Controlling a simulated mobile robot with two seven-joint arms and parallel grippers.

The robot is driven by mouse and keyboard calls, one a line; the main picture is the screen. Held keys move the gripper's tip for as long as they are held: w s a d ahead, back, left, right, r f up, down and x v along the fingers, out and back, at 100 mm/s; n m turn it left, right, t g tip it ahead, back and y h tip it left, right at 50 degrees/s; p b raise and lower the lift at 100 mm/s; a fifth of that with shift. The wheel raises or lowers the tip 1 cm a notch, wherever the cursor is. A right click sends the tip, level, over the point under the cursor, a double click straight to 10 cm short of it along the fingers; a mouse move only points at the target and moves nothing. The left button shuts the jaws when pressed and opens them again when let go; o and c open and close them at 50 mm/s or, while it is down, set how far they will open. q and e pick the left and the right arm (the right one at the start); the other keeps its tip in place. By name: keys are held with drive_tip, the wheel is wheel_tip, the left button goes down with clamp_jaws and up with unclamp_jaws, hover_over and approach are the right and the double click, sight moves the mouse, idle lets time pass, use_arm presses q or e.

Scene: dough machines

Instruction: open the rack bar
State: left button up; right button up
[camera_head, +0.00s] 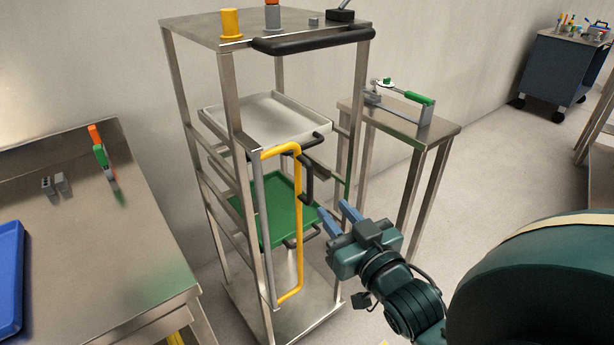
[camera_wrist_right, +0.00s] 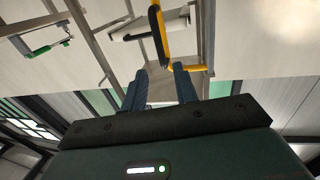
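The rack bar (camera_head: 299,220) is a yellow bent bar on the front of the metal rack (camera_head: 239,95). It stands upright across the shelf openings, with a black handle (camera_head: 308,182) beside it. In the right wrist view the yellow bar (camera_wrist_right: 154,20) is at the top, above the fingertips. My right gripper (camera_head: 334,212) has blue fingers, spread apart and empty, just to the right of and below the black handle. In the right wrist view the gripper (camera_wrist_right: 160,78) also shows a clear gap between its fingers. My left gripper is not in view.
The rack holds a grey tray (camera_head: 262,122) above a green tray (camera_head: 278,212). A metal table (camera_head: 110,230) with a blue tray (camera_head: 10,280) stands at left. A small table (camera_head: 440,130) with a green-handled device stands behind the rack. Open floor lies to the right.

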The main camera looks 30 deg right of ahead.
sight(311, 184)
drive_tip(key=w, duration=0.7)
drive_tip(key=w+d, duration=0.1)
drive_tip(key=w, duration=0.2)
drive_tip(key=shift+w+d+p, duration=0.1)
drive_tip(key=shift+w+p, duration=0.3)
clamp_jaws()
